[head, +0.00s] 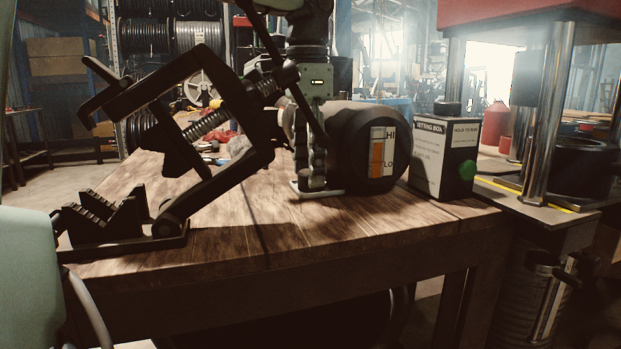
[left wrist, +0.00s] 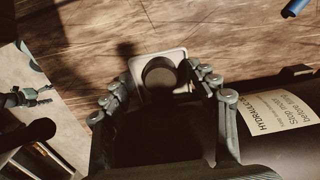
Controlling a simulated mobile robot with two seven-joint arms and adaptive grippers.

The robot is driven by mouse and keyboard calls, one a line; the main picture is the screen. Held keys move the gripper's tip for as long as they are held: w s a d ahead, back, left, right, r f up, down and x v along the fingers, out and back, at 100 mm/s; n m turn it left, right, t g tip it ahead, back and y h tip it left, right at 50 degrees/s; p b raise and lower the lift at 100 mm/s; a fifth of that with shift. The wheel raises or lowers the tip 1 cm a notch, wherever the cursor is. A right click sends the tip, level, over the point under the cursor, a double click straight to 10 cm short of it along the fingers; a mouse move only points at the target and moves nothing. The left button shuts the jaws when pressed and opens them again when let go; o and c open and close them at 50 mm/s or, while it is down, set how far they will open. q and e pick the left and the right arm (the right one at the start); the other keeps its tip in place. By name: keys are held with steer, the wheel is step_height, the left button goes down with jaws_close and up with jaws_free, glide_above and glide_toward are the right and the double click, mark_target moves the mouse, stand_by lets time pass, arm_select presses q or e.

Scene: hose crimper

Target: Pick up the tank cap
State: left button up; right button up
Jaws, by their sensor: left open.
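The tank cap (left wrist: 160,74) appears as a dark round piece on a pale square plate (left wrist: 178,55) in the left wrist view. My left gripper (head: 314,180) points down over the plate, close to the tank. It is open, with its fingers on either side of the cap in the left wrist view. I cannot tell whether they touch the cap.
The tank stands close on the right of my left gripper. A setting box (head: 443,158) with a green button is farther right, near a press with steel posts (head: 548,115). A large black clamp-like tool (head: 190,135) stands on the left. The bench front (head: 290,235) is clear.

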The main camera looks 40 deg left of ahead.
arm_select(q)
steer(key=c, duration=1.2)
steer(key=shift+r, duration=0.1)
